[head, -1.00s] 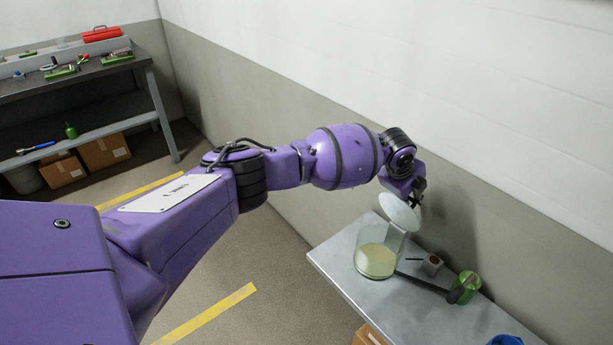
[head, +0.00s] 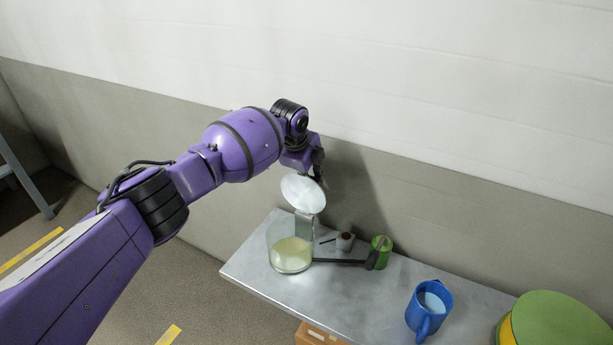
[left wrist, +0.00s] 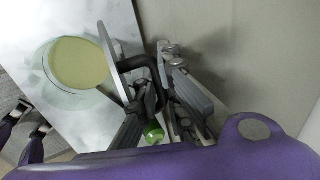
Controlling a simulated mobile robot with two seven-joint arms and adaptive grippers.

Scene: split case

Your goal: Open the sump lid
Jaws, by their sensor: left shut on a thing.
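The sump is a clear round vessel (head: 290,256) holding pale yellow liquid, near the left end of the metal table. Its lid (head: 303,194), a pale disc, is tilted up steeply above the back of the vessel, and the mouth is uncovered. In the left wrist view the lid (left wrist: 112,48) is nearly edge-on, with the vessel (left wrist: 78,66) below it. My left gripper (head: 319,170) is at the wall side of the lid. In the left wrist view my left gripper (left wrist: 150,98) is shut on the lid's dark handle (left wrist: 134,66).
A blue mug (head: 428,312) and green-topped round things (head: 560,325) stand farther right. The wall is close behind.

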